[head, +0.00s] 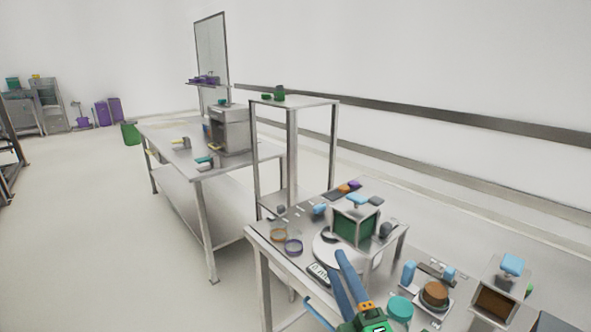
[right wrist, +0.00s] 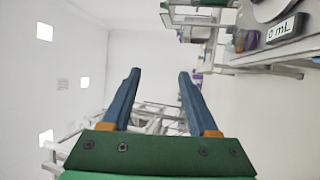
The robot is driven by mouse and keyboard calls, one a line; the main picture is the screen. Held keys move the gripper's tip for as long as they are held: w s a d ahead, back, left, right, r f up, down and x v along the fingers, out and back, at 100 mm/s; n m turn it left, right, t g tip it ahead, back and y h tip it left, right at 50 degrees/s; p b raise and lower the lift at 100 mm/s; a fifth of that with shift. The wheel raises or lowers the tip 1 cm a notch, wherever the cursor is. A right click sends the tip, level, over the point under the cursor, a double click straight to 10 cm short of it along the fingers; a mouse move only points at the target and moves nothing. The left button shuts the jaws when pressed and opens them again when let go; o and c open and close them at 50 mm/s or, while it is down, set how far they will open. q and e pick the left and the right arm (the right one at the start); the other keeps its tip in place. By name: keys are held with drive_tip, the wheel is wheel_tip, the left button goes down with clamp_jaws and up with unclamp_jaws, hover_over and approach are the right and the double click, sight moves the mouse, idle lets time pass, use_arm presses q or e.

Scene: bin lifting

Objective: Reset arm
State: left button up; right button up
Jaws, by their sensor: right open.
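My right gripper (head: 339,264) shows at the bottom of the head view, with blue fingers and a green body. It points up and away, in front of the near metal table (head: 262,240). In the right wrist view the same gripper (right wrist: 158,74) has its two blue fingers apart, with nothing between them. My left gripper is not in the head view.
The near table holds a round scale with a display (head: 318,272), a green-sided box (head: 353,228), a teal lid (head: 400,308) and a brown round item (head: 435,293). A second metal table (head: 150,128) stands farther back. Open floor lies left.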

drive_tip(key=s+d+f+m+g+h, duration=0.3)
drive_tip(key=s+d+f+m+g, duration=0.15)
drive_tip(key=f+m, duration=0.35)
drive_tip(key=s+d+f+m+g+h, duration=0.3)
drive_tip(key=s+d+f+m+g, duration=0.15)
drive_tip(key=f, duration=0.65)
drive_tip(key=s+f+m+g, duration=0.3)
drive_tip(key=s+f+g, duration=0.1)
drive_tip(key=s, duration=0.3)
drive_tip(key=s+f+m+g, duration=0.3)
drive_tip(key=s+f, duration=0.1)
drive_tip(key=s, duration=0.3)
wheel_tip(320, 180, down, 16)
drive_tip(key=s+g, duration=0.1)
drive_tip(key=s, duration=0.1)
drive_tip(key=s+d+f+g, duration=0.1)
drive_tip(key=s+d+f, duration=0.1)
drive_tip(key=s+f, duration=0.8)
drive_tip(key=s, duration=0.2)
drive_tip(key=shift+s+d+f+g+y, duration=0.25)
drive_tip(key=shift+s+f+g+y, duration=0.05)
drive_tip(key=shift+f+g, duration=0.1)
drive_tip(key=shift+n, duration=0.25)
